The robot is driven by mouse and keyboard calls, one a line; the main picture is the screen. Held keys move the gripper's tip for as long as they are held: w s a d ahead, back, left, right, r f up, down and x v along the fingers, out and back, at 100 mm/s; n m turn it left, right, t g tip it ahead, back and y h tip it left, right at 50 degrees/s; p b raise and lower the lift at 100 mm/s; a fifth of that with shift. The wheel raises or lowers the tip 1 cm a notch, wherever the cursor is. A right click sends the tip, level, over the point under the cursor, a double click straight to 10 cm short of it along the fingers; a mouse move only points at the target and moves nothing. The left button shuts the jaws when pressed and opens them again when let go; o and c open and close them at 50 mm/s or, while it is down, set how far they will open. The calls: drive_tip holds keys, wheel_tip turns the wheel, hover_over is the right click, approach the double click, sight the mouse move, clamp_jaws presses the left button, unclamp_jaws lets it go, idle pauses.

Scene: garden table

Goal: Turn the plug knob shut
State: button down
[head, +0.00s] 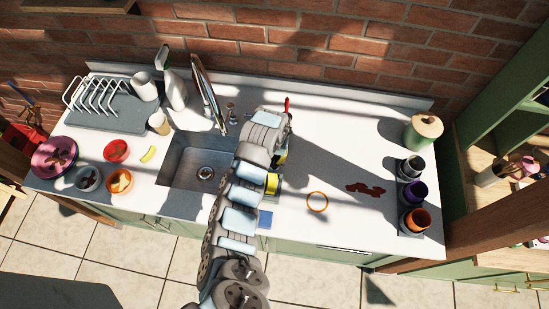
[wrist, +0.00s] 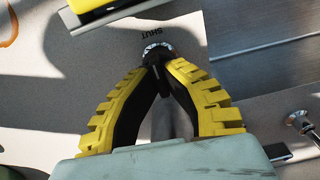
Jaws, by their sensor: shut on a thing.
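The plug knob (wrist: 153,50) shows in the wrist view as a round chrome-rimmed piece on the white counter. The printed word SHUT (wrist: 157,33) lies just beyond it, upside down in the picture. My gripper (wrist: 159,66) has its two yellow-ridged fingers closed together at the knob, shut on it. The fingertips cover part of the knob, so I cannot tell which way it is turned. In the head view my arm hides the knob. The metal sink (head: 184,160) lies left of my arm, with its drain (head: 206,172) uncovered to view.
The tap (head: 208,92) rises behind the sink. An orange ring (head: 317,208) and a dark red stain (head: 368,188) lie right of my arm. Cups (head: 417,220) and a lidded green pot (head: 423,132) stand at the right. Bowls (head: 116,150) and a dish rack (head: 100,100) are left.

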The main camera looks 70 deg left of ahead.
sight(275, 158)
drive_tip(key=c, duration=1.2)
unclamp_jaws()
drive_tip(key=shift+o, duration=0.2)
wheel_tip(275, 158, up, 6)
drive_tip(key=shift+w+f, duration=0.1)
drive_tip(key=shift+r, duration=3.1)
